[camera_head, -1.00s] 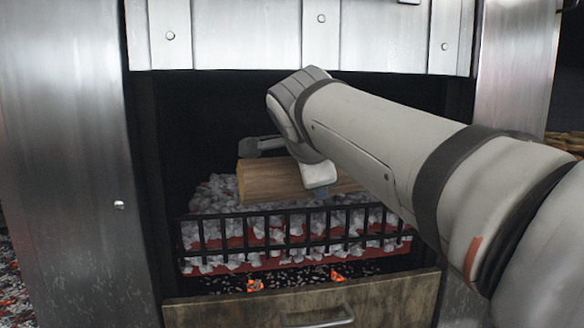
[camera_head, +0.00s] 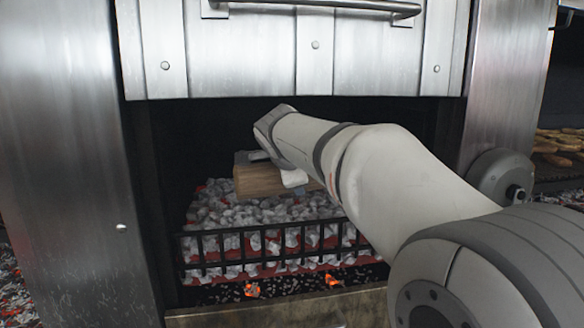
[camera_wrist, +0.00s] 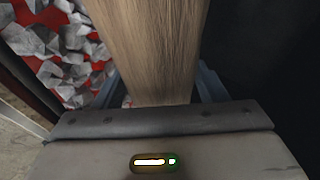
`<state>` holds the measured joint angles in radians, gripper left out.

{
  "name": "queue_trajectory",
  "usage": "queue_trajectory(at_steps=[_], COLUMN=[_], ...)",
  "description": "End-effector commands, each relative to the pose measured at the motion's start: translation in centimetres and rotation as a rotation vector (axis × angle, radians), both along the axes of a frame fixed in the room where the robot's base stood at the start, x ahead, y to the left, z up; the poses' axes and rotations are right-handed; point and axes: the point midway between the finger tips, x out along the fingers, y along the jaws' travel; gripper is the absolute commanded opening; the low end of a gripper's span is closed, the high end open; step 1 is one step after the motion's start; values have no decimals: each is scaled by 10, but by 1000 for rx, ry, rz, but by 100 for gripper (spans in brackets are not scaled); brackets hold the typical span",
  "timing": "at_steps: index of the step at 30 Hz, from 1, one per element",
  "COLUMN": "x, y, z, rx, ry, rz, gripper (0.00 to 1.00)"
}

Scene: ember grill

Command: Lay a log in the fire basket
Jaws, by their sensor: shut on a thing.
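A pale brown wooden log (camera_head: 258,181) is held by my gripper (camera_head: 278,170) inside the dark firebox. In the head view the log lies about level over the back part of the ember bed; whether it touches the embers cannot be told. In the wrist view the log (camera_wrist: 148,50) runs away from my gripper (camera_wrist: 152,100), between the two fingers. The fire basket (camera_head: 270,250) has a black barred front and holds grey and white coals (camera_head: 260,213) with red glow beneath. My gripper and arm hide the log's right end.
A steel panel with a bar handle (camera_head: 345,6) hangs above the opening. Steel walls (camera_head: 75,180) stand at both sides. More stacked logs (camera_head: 560,145) sit at the far right.

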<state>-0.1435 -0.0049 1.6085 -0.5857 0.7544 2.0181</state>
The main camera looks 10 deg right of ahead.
Motion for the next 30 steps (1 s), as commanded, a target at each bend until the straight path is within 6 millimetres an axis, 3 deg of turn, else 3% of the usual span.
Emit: queue_trajectory(at_steps=[5,7,15,30], x=[23,29,48,62], y=[0,0,0,1], z=[5,-12,-38,-52], rx=[-2,-1,-1,0], ry=[-2,-4,-5,-5], rz=[2,2,1,2], gripper=[16,16,16,16])
